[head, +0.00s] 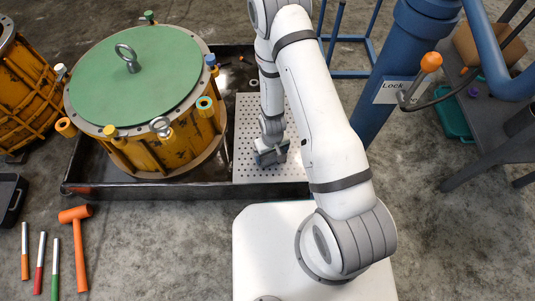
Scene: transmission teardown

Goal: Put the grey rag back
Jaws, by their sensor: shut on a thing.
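My gripper (271,157) is low over the perforated light plate (245,125), at the end of my white arm. It is shut on a small dark grey thing, which I take to be the grey rag. The rag's outline is hard to tell from the grey gripper at this size. I cannot tell whether it touches the plate. No other grey rag shows in the view.
A blue post (405,65) rises at right. An orange mallet (78,245) and several handled tools lie on the floor.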

